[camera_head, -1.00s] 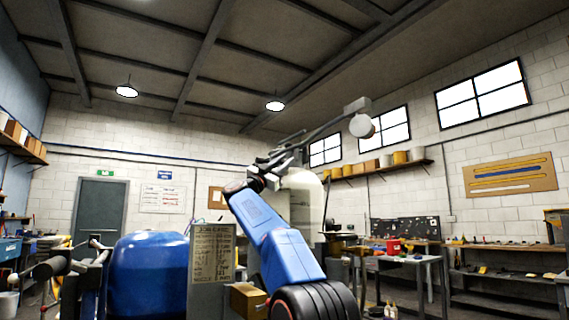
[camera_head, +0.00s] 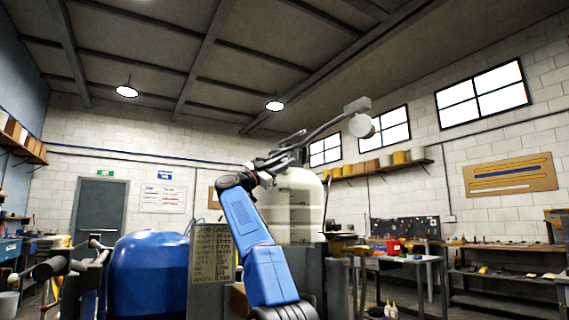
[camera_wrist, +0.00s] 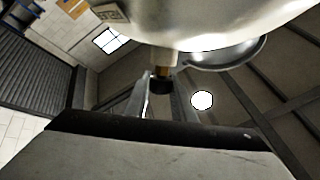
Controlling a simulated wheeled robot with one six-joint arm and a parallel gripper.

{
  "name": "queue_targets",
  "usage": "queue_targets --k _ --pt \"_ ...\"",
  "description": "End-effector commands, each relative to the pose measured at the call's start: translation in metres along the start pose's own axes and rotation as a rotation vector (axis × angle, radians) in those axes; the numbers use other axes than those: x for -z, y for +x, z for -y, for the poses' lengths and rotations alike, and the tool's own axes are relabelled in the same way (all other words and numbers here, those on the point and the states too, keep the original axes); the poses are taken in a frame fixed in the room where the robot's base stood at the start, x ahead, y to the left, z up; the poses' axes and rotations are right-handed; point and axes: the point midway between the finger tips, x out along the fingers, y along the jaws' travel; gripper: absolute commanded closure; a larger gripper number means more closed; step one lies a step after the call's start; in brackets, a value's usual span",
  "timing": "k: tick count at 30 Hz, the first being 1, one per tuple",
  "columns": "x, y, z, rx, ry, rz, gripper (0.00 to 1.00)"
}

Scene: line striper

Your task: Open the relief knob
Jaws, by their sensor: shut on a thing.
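The relief knob (camera_wrist: 161,86) is a small dark knob under a brass-coloured stem, beside the pale tank (camera_wrist: 215,18) in the wrist view. My gripper (camera_wrist: 162,93) has its two metal fingers on either side of the knob and is shut on it. In the head view the pale tank (camera_head: 297,212) stands right of my blue arm, and my gripper (camera_head: 288,152) is at its upper part. The knob cannot be made out in the head view, so how far it is turned is unclear.
A round lamp-like head (camera_head: 360,125) on a long arm rises above the tank. A blue tank (camera_head: 150,273) and a job card board (camera_head: 212,254) stand left of my arm. A workbench (camera_head: 425,259) with a red container (camera_head: 393,247) is at right.

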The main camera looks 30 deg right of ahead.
Motion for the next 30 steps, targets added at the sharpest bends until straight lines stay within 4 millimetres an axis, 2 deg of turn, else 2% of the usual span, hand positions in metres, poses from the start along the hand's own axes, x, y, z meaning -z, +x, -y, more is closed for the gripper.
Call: queue_targets --k 13,14,16,26,30 --pt "0.0016 0.0007 0.0000 -0.001 0.001 -0.002 0.99" --pt "0.0016 0.0007 0.0000 -0.001 0.001 -0.002 0.75" --pt "0.0015 0.0007 0.0000 -0.001 0.001 -0.001 0.58" --pt "0.0007 -0.0005 0.0002 -0.001 0.000 0.000 0.58" --pt "0.0006 -0.0066 0.0011 0.000 -0.001 0.001 0.58"
